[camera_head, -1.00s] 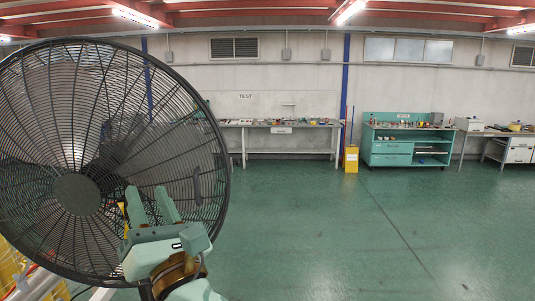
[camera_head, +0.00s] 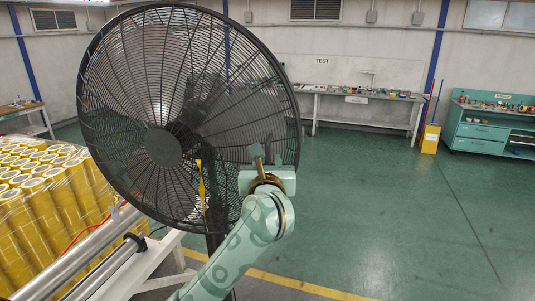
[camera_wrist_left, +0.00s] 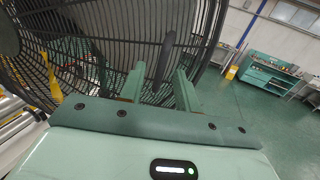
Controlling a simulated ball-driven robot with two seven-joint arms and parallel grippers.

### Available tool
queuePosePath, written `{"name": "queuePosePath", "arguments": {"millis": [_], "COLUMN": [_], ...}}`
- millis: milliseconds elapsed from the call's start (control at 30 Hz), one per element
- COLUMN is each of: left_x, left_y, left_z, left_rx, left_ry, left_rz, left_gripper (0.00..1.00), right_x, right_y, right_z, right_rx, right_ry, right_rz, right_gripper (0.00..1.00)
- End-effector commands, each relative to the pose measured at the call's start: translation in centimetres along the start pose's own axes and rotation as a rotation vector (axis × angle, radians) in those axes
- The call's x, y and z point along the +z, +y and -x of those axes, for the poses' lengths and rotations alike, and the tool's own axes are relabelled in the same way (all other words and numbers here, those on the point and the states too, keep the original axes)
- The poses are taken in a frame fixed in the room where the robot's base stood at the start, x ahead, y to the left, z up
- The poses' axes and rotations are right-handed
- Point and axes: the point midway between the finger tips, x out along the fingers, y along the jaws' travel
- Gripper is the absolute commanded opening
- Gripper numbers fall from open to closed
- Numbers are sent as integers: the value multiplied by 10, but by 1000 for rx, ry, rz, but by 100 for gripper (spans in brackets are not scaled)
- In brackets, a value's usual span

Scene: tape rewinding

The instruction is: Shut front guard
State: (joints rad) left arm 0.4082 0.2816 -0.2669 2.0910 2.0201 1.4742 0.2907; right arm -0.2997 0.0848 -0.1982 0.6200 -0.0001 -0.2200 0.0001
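The front guard (camera_head: 130,90) is a large round black wire mesh with a solid round centre, left of centre in the head view. It also fills the upper left of the left wrist view (camera_wrist_left: 100,45). My left gripper (camera_head: 257,152) is at the guard's lower right side. In the left wrist view its two fingers (camera_wrist_left: 160,88) are open and apart. The guard's dark upright handle (camera_wrist_left: 162,62) shows between and beyond them, and I cannot tell whether they touch it. In the head view my gripper covers the handle area. My right gripper is out of view.
Several yellow tape rolls (camera_head: 45,205) stand at the left beside metal rollers (camera_head: 85,250). A grey workbench (camera_head: 360,97) and a green cabinet (camera_head: 480,130) stand along the back wall. A yellow bin (camera_head: 430,139) is between them. The green floor at right is clear.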

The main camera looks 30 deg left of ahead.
Motion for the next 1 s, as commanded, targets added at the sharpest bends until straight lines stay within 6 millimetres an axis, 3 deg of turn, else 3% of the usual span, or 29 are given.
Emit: {"name": "queuePosePath", "arguments": {"millis": [200, 467, 500, 600, 833, 1000], "left_x": [0, 0, 0, 0, -1, -4], "left_y": [0, 0, 0, 0, -1, -9], "left_z": [-21, -23, -23, -23, -27, -58], "left_rx": [0, -1, 0, 0, 7, 59], "left_ry": [1, -1, -1, -1, -1, -2], "left_rz": [0, 1, 0, 0, 1, 2], "left_gripper": [33, 33, 30, 2, 0, 0], "right_x": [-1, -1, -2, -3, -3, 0], "right_y": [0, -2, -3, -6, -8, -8], "right_z": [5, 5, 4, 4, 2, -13], "right_rx": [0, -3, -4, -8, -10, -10], "right_ry": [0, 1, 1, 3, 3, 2], "right_rz": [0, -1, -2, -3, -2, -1], "right_gripper": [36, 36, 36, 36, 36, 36]}}
